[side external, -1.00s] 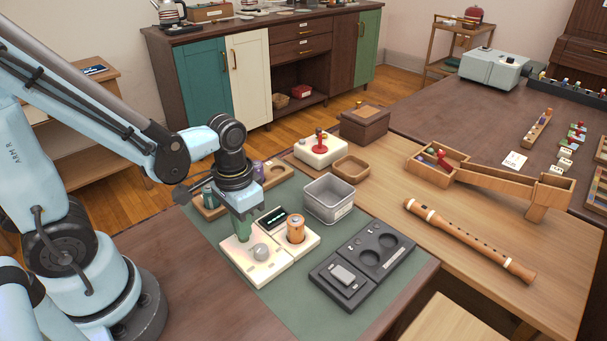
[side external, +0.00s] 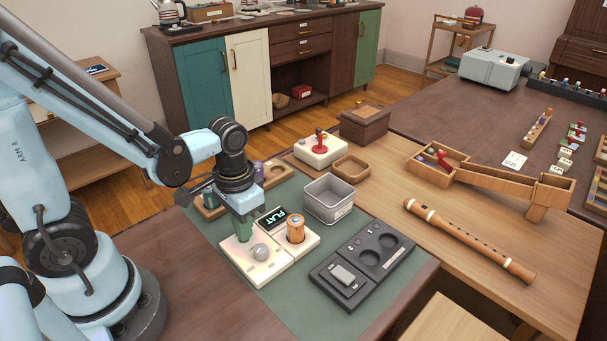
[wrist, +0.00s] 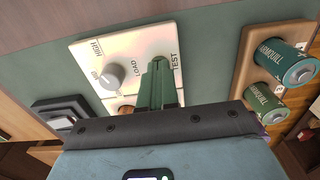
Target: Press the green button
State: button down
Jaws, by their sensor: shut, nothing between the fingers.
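A cream battery tester (side external: 268,273) lies on the green mat, with a grey knob (side external: 261,251), a small dark display (side external: 274,219) that reads FLAT, and an orange-brown battery (side external: 296,229) standing upright in it. My gripper (side external: 244,236) is shut and empty, pointing down at the tester's back left part. In the wrist view, the green fingers (wrist: 158,75) end at the panel beside the word TEST, with the grey knob (wrist: 110,75) to their left. I cannot make out the green button itself; the fingers cover that spot. The fingertips look to be at the panel surface.
A wooden holder with green batteries (wrist: 285,65) is close by the fingers. A red joystick box (side external: 320,148) stands farther back.

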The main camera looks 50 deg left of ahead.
notch_tip(320, 180, up, 7)
jog(key=shift+r, duration=0.2)
dwell(0.5)
jog(key=shift+w, duration=0.1)
dwell(0.5)
jog(key=shift+w+a+r+t, duration=0.1)
jog(key=shift+w+r+t, duration=0.55)
jog(key=shift+t, duration=0.55)
jog(key=shift+w+a+r+t, duration=0.1)
jog(key=shift+w+r+t, duration=0.55)
jog(key=shift+t, duration=0.55)
jog(key=shift+w+a+r+t, duration=0.1)
jog(key=shift+w+r+t, duration=0.4)
jog(key=shift+r+t, duration=0.5)
